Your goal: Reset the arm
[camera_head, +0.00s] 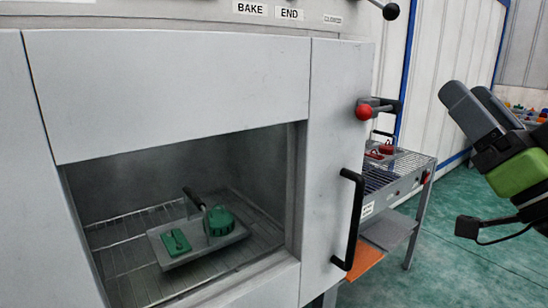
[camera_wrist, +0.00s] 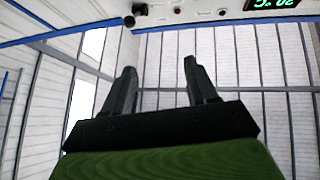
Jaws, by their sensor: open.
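My gripper (camera_head: 463,103) is at the right of the head view, raised and pointing up and to the left. Its two dark fingers stand apart with nothing between them. In the wrist view the fingers (camera_wrist: 160,82) are also spread and empty, with wall panels and part of the ceiling side behind them. My gripper is clear of the oven (camera_head: 190,85) and touches nothing.
The oven chamber is open and holds a grey tray (camera_head: 165,258) with green parts (camera_head: 220,220) on a wire rack. A black door handle (camera_head: 350,220) juts out. A side table (camera_head: 405,172) carries red parts (camera_head: 382,149). Green floor (camera_head: 470,270) is free at right.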

